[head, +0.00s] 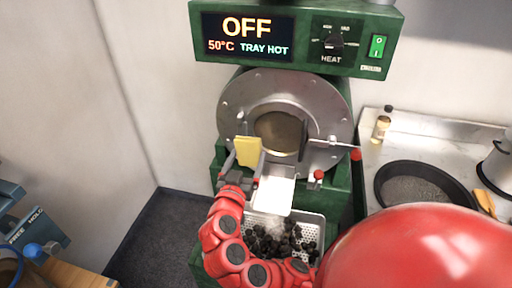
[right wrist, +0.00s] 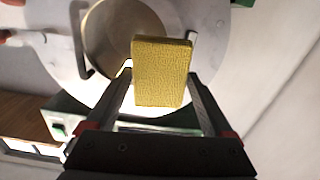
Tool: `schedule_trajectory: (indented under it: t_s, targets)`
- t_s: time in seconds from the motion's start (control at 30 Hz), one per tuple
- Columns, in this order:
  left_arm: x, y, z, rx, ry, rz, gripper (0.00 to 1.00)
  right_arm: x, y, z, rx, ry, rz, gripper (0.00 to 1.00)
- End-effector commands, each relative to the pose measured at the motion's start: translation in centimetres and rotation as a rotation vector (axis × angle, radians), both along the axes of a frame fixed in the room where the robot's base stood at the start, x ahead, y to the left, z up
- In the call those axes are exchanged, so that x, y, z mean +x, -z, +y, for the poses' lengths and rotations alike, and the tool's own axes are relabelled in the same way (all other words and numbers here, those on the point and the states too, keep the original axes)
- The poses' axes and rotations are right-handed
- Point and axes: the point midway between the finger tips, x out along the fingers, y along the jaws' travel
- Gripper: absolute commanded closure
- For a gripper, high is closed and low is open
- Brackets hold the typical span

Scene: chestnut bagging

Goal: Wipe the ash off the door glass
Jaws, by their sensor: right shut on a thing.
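The round door glass (head: 277,134) is tan and hazy, set in a wide steel ring on the front of a green roaster. It also shows in the right wrist view (right wrist: 118,38). A yellow sponge (head: 248,150) is upright in my right gripper (head: 243,168), with a finger on each side. The wrist view shows the sponge (right wrist: 162,72) large between the fingers, covering part of the door. In the head view the sponge is in front of the ring, left of the glass; contact is unclear. My left gripper is out of view.
The roaster panel (head: 295,38) reads OFF, 50°C, TRAY HOT. A door handle (head: 325,142) with a red knob sticks out at right. Below, a perforated tray (head: 318,219) holds several dark lumps. A black pan (head: 425,170) and small bottle (head: 382,123) are on the right counter.

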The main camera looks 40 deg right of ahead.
Motion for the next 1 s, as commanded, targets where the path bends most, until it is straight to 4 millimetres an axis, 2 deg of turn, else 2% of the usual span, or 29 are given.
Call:
schedule_trajectory:
  t_s: [0.5, 0.7, 1.0]
  targets:
    - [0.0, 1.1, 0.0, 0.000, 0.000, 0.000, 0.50, 3.6, 0.3, -4.4, 0.001, -0.003, -0.002, 0.58]
    - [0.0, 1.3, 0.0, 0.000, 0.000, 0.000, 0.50, 4.4, 0.3, -5.2, -0.001, -0.004, 0.000, 0.58]
    - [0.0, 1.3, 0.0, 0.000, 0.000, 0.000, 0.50, 4.5, 0.2, -5.3, -0.001, -0.006, -0.002, 0.58]
